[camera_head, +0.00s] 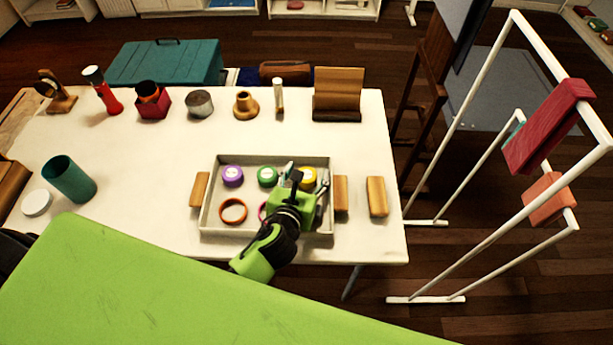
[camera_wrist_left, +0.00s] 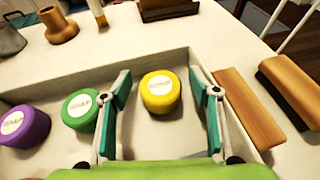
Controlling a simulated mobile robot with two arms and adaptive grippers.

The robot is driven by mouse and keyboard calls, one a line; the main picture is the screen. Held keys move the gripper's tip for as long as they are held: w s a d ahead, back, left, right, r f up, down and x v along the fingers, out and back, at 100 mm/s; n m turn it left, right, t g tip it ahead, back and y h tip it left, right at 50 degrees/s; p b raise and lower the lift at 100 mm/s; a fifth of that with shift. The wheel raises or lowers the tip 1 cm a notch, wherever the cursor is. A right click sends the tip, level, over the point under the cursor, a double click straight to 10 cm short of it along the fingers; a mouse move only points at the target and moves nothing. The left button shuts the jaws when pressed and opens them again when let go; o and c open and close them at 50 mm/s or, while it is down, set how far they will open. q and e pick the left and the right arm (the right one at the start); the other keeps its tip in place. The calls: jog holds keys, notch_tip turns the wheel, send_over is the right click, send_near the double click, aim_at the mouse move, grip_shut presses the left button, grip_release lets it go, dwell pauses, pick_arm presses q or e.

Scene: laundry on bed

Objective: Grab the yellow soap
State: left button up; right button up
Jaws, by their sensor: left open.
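The yellow soap (camera_wrist_left: 160,92) is a short round piece with a white label on top. It sits in the grey tray (camera_wrist_left: 72,74) near its far wall. In the head view the yellow soap (camera_head: 309,177) is partly hidden by my gripper. My left gripper (camera_wrist_left: 163,88) is open, with one finger on each side of the yellow soap; I cannot tell whether either touches it. In the head view the left gripper (camera_head: 300,178) reaches down into the tray (camera_head: 209,215). My right gripper is not in view.
A green soap (camera_wrist_left: 82,109) and a purple soap (camera_wrist_left: 23,125) stand left of the left finger. Orange ring (camera_head: 233,210) lies in the tray. A white rack (camera_head: 480,90) stands right of the table.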

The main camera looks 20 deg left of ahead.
pick_arm(q)
jog(key=c, duration=1.2)
jog(key=shift+c, duration=0.2)
jog(key=shift+r, duration=0.1)
